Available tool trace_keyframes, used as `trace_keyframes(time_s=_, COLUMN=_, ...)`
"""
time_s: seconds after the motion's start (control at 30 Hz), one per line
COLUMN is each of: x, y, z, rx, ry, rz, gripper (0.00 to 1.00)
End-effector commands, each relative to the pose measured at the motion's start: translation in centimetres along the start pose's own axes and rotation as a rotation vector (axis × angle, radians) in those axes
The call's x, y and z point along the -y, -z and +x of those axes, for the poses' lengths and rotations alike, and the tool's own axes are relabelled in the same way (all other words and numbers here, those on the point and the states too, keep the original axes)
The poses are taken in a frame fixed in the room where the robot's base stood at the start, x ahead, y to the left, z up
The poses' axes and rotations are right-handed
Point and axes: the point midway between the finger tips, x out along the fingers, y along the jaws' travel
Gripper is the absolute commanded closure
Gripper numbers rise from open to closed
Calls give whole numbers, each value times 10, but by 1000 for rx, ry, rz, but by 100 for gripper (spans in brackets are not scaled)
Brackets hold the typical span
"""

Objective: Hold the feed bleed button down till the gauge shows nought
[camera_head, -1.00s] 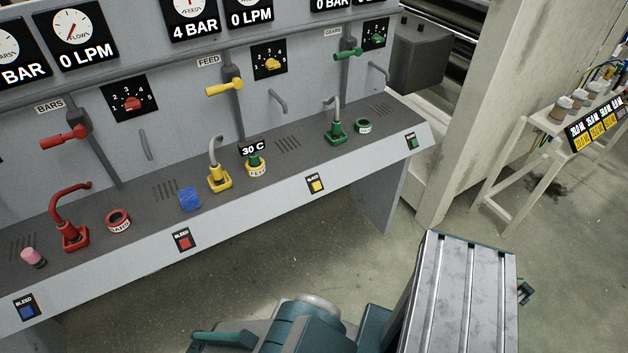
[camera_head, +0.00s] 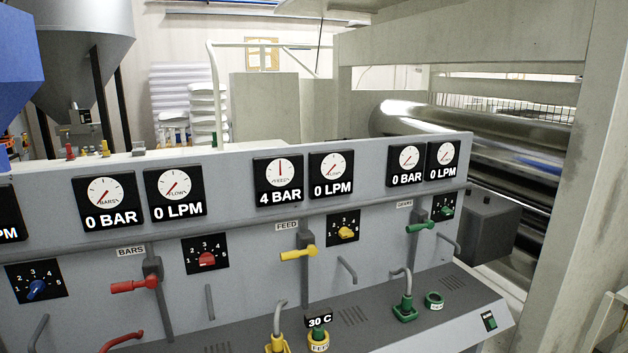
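The feed gauge (camera_head: 279,181) is on the panel in the middle. Its display reads 4 BAR and its needle points about straight up. A flow gauge (camera_head: 332,175) beside it reads 0 LPM. The yellow feed lever (camera_head: 298,252) sits below, under the FEED label (camera_head: 287,226). A yellow feed spout (camera_head: 278,340) and a yellow ring (camera_head: 319,342) stand on the ledge, with a 30 C display (camera_head: 319,320) above the ring. The yellow bleed button is below the picture's edge. My gripper is not in view.
Red bars controls with a lever (camera_head: 135,286) are left of the feed section. Green gears controls with a lever (camera_head: 420,226) and a green bleed button (camera_head: 490,321) are right. A grey box (camera_head: 487,226) and a large metal roller (camera_head: 430,118) stand behind at right.

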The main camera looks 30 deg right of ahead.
Motion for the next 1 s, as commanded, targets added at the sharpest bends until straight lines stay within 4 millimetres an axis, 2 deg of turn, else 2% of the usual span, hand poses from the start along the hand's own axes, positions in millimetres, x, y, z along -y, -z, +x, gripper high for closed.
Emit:
trace_keyframes(time_s=0.33, x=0, y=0, z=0, rx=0, ry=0, rz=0, gripper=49)
trace_keyframes(time_s=0.63, x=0, y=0, z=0, rx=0, ry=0, rz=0, gripper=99)
trace_keyframes(time_s=1.0, x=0, y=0, z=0, rx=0, ry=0, rz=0, gripper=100)
